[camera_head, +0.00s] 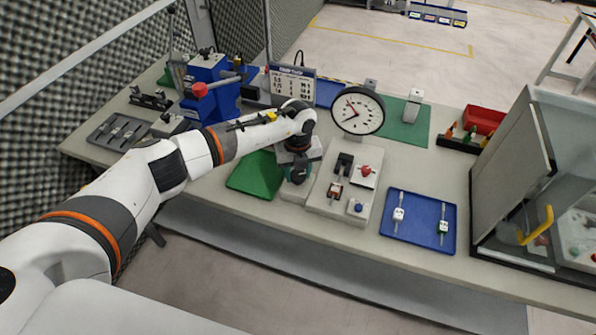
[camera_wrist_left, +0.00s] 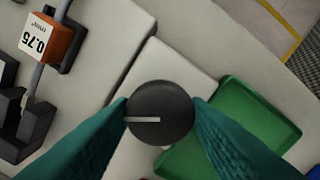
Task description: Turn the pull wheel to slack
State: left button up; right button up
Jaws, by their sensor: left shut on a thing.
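The pull wheel (camera_wrist_left: 160,110) is a dark round knob on a light grey block, seen from above in the left wrist view. A pale pointer line on it points to the picture's left. My left gripper's dark green fingers (camera_wrist_left: 160,116) stand on either side of the knob and are shut on it. In the head view my left gripper (camera_head: 298,174) reaches down onto the grey block (camera_head: 293,194) and hides most of the wheel. A white dial gauge (camera_head: 357,111) with a dark and a red hand stands behind it. My right gripper is not in view.
A green tray (camera_head: 254,176) lies left of the block. A plate holding an orange tag (camera_wrist_left: 65,42) marked 0.75 is beside it. A blue tray (camera_head: 420,222) with two small pieces lies right. A glass-walled cabinet (camera_head: 510,180) stands at the far right.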

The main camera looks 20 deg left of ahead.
aim_at(298, 174)
pick_arm(q)
jog(key=n, duration=0.5)
jog(key=shift+r+n+p, duration=0.1)
jog(key=shift+n+p, duration=0.2)
jog(key=shift+p, duration=0.05)
jog(key=n+p, duration=0.1)
jog(key=n, duration=0.4)
jog(key=shift+n, duration=0.4)
jog(key=o, duration=1)
jog(key=shift+c, duration=0.2)
notch_tip(298, 174, up, 12)
jog(key=b, duration=0.3)
